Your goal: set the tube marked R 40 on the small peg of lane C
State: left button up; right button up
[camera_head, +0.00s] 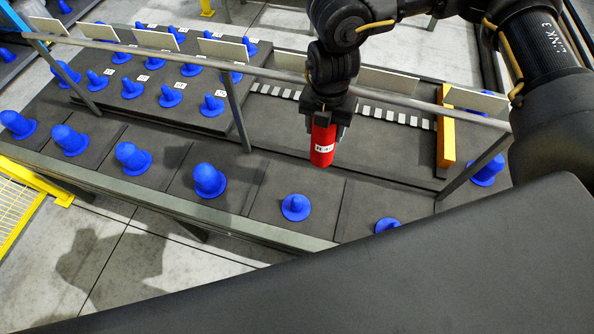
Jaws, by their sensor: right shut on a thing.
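My right gripper (324,118) points down and is shut on the upper end of a red tube (322,146). The tube hangs upright above the dark bench, clear of the pegs. Its white label shows an R, with the rest too small to read surely. Below it to the left, a short blue peg (295,208) stands on a round base in the front row; another short peg (387,225) stands to its right, partly cut off by a dark surface. I cannot read any lane letter. My left gripper is out of view.
Thicker blue pegs (209,181) stand to the left in the front row. A raised board (190,118) behind holds several small labelled pegs. A grey rail (270,75) crosses above the bench. A yellow block (446,135) stands at the right.

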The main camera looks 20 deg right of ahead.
jog(key=s+a+f+n+b, duration=0.1)
jog(key=a+f+n, duration=0.3)
jog(key=n, duration=1.2)
jog(key=s+a+f+n+b, duration=0.1)
jog(key=a+f+n, duration=0.3)
jog(key=n, duration=1.2)
notch_tip(320, 180, down, 3)
jog(key=shift+s+f+n, duration=0.1)
jog(key=shift+s+n, duration=0.2)
jog(key=shift+s, duration=0.35)
notch_tip(320, 180, down, 3)
jog(key=b, duration=0.4)
jog(key=shift+b, duration=0.35)
